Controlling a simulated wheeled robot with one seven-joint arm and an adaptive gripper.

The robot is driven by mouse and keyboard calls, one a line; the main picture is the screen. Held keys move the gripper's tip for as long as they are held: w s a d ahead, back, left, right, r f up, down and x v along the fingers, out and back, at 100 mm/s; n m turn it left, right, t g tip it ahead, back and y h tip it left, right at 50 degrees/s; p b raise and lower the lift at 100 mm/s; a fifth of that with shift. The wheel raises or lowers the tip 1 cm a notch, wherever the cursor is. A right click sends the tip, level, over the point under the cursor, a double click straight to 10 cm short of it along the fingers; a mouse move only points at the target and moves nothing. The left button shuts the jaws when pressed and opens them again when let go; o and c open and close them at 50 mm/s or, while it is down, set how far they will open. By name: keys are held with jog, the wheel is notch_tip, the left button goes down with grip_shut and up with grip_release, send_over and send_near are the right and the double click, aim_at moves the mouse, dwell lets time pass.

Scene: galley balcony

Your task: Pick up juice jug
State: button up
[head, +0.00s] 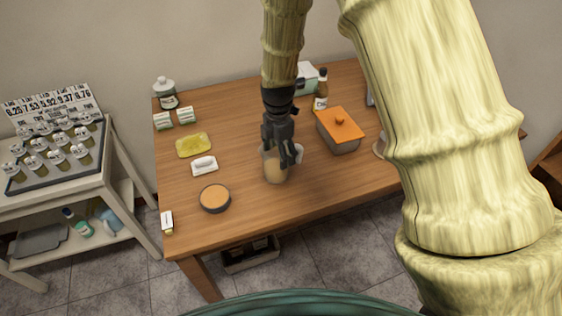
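The juice jug (274,172) is a clear vessel with a pale tan-orange content, standing upright on the wooden table near its middle. My gripper (283,158) points down at the jug, with its dark fingers at the jug's upper part and right side. The fingers cover part of the rim and the right side of the jug. I cannot tell whether the fingers touch it or how far apart they are.
On the table (240,224) a grey box with an orange lid (341,130) stands right of my gripper. A round orange-topped dish (214,198), a white butter-like dish (204,165) and a yellow sponge-like item (193,145) lie left.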

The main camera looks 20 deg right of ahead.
jog(key=c, duration=0.3)
jog(key=s+r+b, duration=0.1)
jog(key=s+r, duration=0.1)
jog(key=s, duration=0.6)
jog(key=s+r+b, duration=0.2)
jog(key=s+r, duration=0.1)
jog(key=s, duration=0.5)
jog(key=shift+a, duration=0.15)
